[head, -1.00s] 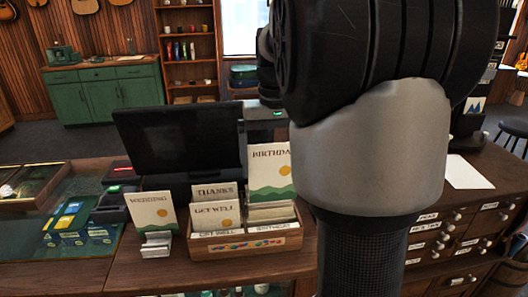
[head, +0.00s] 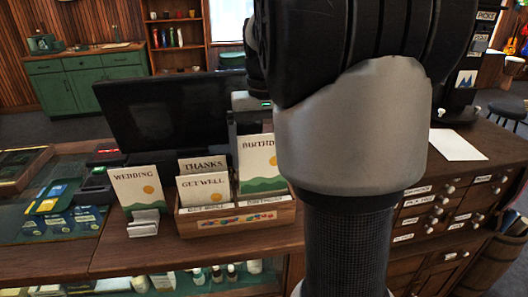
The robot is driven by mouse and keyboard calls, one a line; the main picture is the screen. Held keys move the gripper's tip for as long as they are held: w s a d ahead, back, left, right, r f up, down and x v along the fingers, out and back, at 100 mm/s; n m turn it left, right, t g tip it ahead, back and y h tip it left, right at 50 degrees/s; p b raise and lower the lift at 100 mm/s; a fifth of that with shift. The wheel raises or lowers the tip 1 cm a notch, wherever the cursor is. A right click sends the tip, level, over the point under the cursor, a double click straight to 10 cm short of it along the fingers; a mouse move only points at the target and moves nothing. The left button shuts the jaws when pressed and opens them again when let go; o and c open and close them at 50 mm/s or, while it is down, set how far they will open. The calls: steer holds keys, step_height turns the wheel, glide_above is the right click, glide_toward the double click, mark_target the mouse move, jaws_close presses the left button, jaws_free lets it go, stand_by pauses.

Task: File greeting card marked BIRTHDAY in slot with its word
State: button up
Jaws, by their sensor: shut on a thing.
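The BIRTHDAY card (head: 258,163), white with an orange sun and green hills, stands upright at the right side of a wooden card box (head: 237,222). Its lower edge is down behind the box's right front label (head: 266,201), and my arm covers the end of its word. My gripper (head: 252,122) is at the card's top, shut on it; its fingers are mostly hidden. THANKS (head: 203,165) and GET WELL (head: 204,188) cards stand in the box's left part, behind the GET WELL label.
A WEDDING card (head: 137,188) stands in a small holder left of the box. A dark screen (head: 160,122) stands behind. My arm blocks the view right of the box. Labelled drawers (head: 425,205) and a white paper (head: 456,145) lie further right.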

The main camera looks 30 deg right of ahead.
mark_target(264, 191)
steer(key=shift+f+b, duration=2.2)
steer(key=shift+f, duration=1.75)
steer(key=o, duration=0.7)
steer(key=shift+r, duration=0.15)
step_height(264, 191, up, 17)
steer(key=p, duration=0.3)
steer(key=shift+r+p, duration=0.1)
steer(key=shift+p, duration=0.25)
steer(key=shift+s, duration=0.1)
